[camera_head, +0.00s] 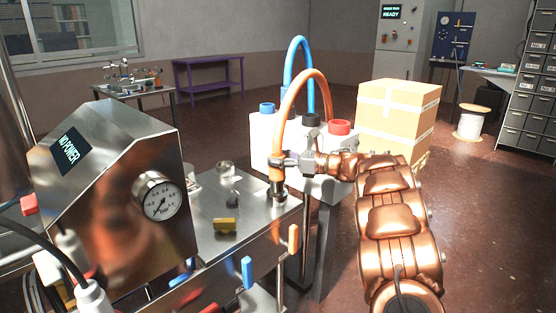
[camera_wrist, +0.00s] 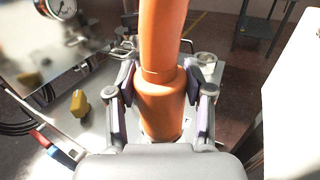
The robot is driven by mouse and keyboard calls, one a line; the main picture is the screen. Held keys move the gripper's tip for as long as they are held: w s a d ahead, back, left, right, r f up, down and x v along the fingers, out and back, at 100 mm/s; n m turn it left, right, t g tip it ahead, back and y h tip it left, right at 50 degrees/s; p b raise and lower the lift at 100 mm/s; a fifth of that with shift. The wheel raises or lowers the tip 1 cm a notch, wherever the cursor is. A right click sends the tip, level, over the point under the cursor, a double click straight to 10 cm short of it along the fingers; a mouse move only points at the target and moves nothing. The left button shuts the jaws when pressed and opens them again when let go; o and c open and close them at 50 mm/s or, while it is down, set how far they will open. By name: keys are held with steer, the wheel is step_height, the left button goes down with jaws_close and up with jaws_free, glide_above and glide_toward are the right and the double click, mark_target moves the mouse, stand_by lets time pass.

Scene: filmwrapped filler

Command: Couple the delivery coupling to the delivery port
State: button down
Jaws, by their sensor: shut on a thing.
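My gripper (camera_head: 283,163) is shut around the orange coupling sleeve (camera_wrist: 160,100) at the end of the orange hose (camera_head: 287,100); the fingers (camera_wrist: 160,92) press it from both sides in the wrist view. The coupling is about upright above the front right part of the steel deck (camera_head: 255,222). A dark metal fitting (camera_head: 278,188) shows directly below my gripper at the deck. I cannot tell whether it is the delivery port or the coupling's lower end, nor whether the two are joined. The sleeve's lower end is hidden in the wrist view.
The steel machine (camera_head: 115,215) with a "NO POWER" display and gauge (camera_head: 160,195) stands left. A yellow knob (camera_head: 225,226) sits on the deck. Behind are white containers (camera_head: 262,135) with coloured caps, a blue hose (camera_head: 288,60) and a cardboard box (camera_head: 395,115).

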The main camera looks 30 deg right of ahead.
mark_target(278, 170)
steer(key=shift+f+b, duration=1.6)
steer(key=shift+b, duration=0.4)
steer(key=shift+f, duration=0.1)
steer(key=shift+f+b, duration=0.4)
steer(key=shift+b, duration=0.7)
stand_by(1.1)
steer(key=shift+c, duration=1.8)
jaws_free()
steer(key=v, duration=1.2)
